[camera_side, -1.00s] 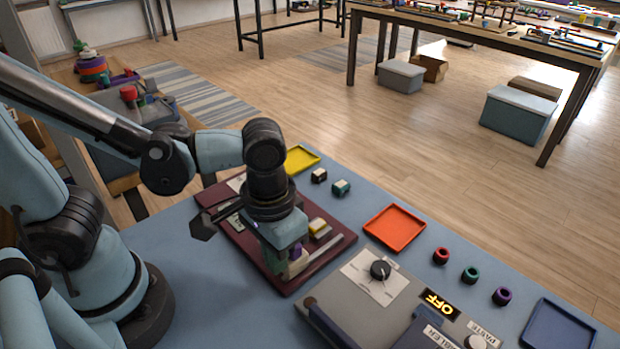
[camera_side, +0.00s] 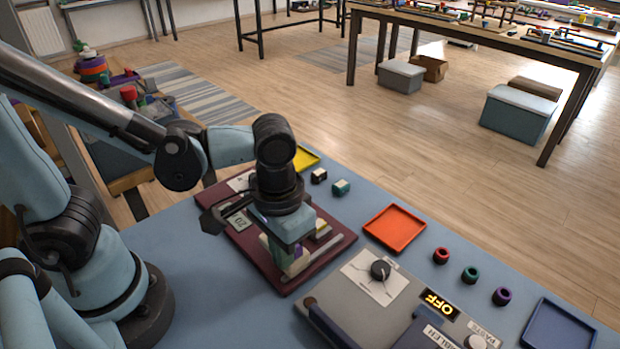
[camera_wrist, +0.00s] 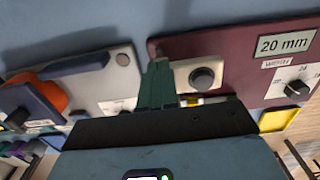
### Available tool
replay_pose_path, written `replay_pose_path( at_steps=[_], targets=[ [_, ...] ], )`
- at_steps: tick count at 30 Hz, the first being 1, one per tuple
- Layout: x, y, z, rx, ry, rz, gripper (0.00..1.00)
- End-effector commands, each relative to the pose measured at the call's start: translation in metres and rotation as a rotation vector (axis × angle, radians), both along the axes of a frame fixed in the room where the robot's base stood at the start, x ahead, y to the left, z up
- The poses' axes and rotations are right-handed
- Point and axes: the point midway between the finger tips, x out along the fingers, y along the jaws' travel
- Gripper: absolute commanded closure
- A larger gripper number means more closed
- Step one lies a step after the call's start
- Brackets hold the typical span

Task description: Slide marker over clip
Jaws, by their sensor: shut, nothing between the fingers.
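My gripper (camera_side: 287,258) is low over the right end of the maroon board (camera_side: 338,247) and looks shut and empty. In the wrist view its green fingers (camera_wrist: 158,84) are together, beside a cream plate with a dark knob (camera_wrist: 203,76). A cream block (camera_side: 299,266) and a small purple piece (camera_side: 298,250) show right by the fingers; I cannot tell whether they touch. A pale block with a yellow part (camera_side: 322,228) sits behind the gripper, partly hidden. I cannot tell which piece is the marker or the clip.
A grey control box (camera_side: 375,300) with a knob and an OFF display stands front right. Two small blocks (camera_side: 341,187) lie behind the board. Blue table at front left is clear.

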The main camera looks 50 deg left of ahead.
Motion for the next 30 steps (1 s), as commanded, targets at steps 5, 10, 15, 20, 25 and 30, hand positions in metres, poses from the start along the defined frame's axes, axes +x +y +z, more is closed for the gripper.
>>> replay_pose_path(
  at_steps=[5, 10, 15, 20, 25, 30],
  targets=[
    [0.007, 0.000, 0.000, 0.000, -0.001, 0.002, 1.00],
    [0.012, 0.000, 0.000, 0.001, -0.002, 0.002, 1.00],
    [0.017, 0.001, 0.000, 0.000, -0.002, 0.001, 1.00],
    [0.023, 0.000, 0.000, 0.000, -0.002, 0.002, 1.00],
    [0.028, 0.000, 0.000, 0.000, -0.002, 0.002, 1.00],
    [0.033, 0.000, 0.000, 0.000, -0.002, 0.002, 1.00]
  ],
)
